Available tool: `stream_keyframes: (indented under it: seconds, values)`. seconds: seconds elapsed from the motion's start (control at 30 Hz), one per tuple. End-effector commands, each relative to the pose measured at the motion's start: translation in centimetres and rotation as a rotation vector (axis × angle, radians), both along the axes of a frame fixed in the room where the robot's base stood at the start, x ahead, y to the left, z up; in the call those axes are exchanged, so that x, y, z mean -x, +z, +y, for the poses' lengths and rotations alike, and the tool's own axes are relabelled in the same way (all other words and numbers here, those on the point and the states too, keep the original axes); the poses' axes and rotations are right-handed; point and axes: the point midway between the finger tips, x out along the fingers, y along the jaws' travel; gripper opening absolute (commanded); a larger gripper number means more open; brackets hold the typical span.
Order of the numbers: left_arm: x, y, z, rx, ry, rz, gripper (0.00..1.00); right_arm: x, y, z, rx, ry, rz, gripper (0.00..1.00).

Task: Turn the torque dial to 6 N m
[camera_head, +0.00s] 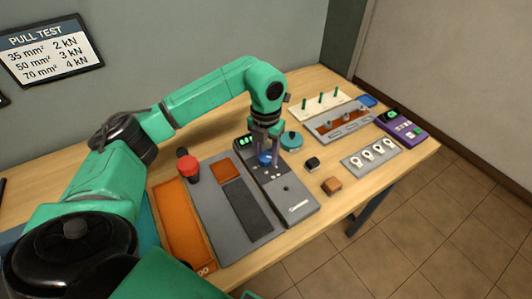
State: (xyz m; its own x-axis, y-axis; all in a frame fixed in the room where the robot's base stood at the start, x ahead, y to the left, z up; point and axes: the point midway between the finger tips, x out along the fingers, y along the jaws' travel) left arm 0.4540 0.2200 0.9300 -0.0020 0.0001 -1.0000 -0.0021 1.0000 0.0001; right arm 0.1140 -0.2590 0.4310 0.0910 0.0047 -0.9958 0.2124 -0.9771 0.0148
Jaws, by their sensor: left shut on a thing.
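The torque dial appears to be the blue knob (265,160) on the dark grey device (292,207), which has a small green-lit display (245,141) at its far left corner. My left gripper (266,157) points down over the device and is shut on the blue knob. The fingers hide part of the knob, so its pointer and marks cannot be read. The display digits are too small to read. My right gripper is not in view.
A red knob (188,168) stands left of the device, by a grey plate (212,222) and an orange tray (176,232). To the right are a teal round part (292,140), a black block (312,163), a brown block (331,186) and a purple device (402,128).

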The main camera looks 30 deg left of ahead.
Motion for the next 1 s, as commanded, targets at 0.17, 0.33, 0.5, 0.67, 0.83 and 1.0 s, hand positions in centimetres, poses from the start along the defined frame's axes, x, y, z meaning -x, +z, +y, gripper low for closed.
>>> stream_keyframes:
  seconds: [0.17,0.33,0.5,0.67,0.83,1.0]
  values:
    - [-0.21,0.31,0.06,0.002,0.169,-0.009,0.0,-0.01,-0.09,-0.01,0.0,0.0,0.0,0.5]
    - [-0.22,0.33,0.06,0.002,0.331,-0.009,0.0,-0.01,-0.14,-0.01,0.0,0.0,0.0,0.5]
    - [-0.23,0.35,0.07,0.003,0.484,-0.01,0.0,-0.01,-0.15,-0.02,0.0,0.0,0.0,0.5]
    - [-0.25,0.37,0.07,0.003,0.607,-0.011,0.0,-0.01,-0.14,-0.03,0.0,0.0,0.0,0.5]
    - [-0.27,0.39,0.08,0.004,0.705,-0.011,0.0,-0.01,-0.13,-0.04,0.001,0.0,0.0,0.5]
    - [-0.29,0.4,0.09,0.004,0.765,-0.012,0.0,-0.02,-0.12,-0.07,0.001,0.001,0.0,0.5]
